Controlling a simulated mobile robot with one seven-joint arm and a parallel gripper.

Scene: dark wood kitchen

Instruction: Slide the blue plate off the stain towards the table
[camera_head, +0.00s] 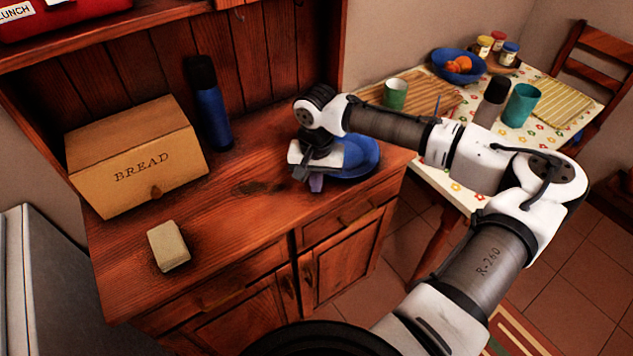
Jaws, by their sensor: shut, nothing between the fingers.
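The blue plate (362,155) lies on the right part of the wooden cabinet top (230,215), near its right end. My wrist and gripper hide its left part. My gripper (316,184) points down at the plate's left edge, shut and empty. I cannot tell whether it touches the plate. A dark stain (246,187) shows on the wood to the left of my gripper, clear of the plate. The table (455,187) with a flowered cloth stands to the right, beyond a gap from the cabinet.
A bread box (135,155), a blue bottle (210,110) and a beige sponge-like block (168,246) stand left on the cabinet top. The table carries a blue bowl (458,72), a green cup (395,95), a teal cup (521,105) and several jars. The cabinet's front middle is clear.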

